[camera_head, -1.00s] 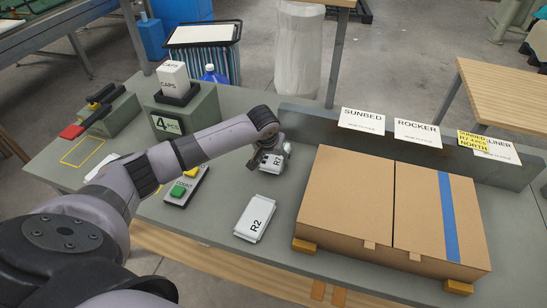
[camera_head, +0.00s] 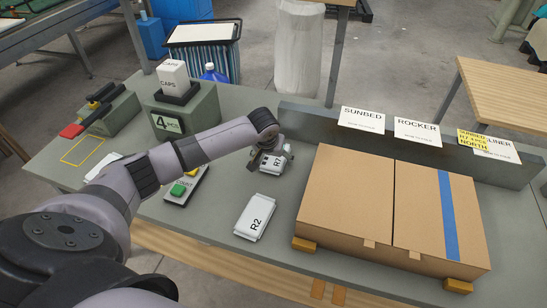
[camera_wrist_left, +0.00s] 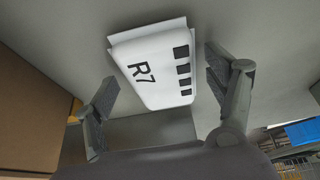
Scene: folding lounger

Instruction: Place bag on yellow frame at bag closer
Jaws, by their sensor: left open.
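A white bag marked R7 (camera_head: 272,168) lies flat on the grey bench, partly hidden by my left gripper (camera_head: 268,158). In the left wrist view, the R7 bag (camera_wrist_left: 155,75) sits between the spread fingers of my left gripper (camera_wrist_left: 163,92), with a gap on each side. A second white bag marked R2 (camera_head: 255,217) lies nearer the bench's front edge. The yellow frame (camera_head: 82,150) is a bare outline on the bench at the left. The bag closer (camera_head: 105,112), with a red lever, stands just behind it. My right gripper is not in view.
A counter box with a green button (camera_head: 181,190) sits under my left arm. A grey stand marked 4 (camera_head: 190,118) holds a caps box (camera_head: 173,75). A large cardboard box (camera_head: 345,200) fills the right side. A white item (camera_head: 101,166) near the frame is partly hidden by my arm.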

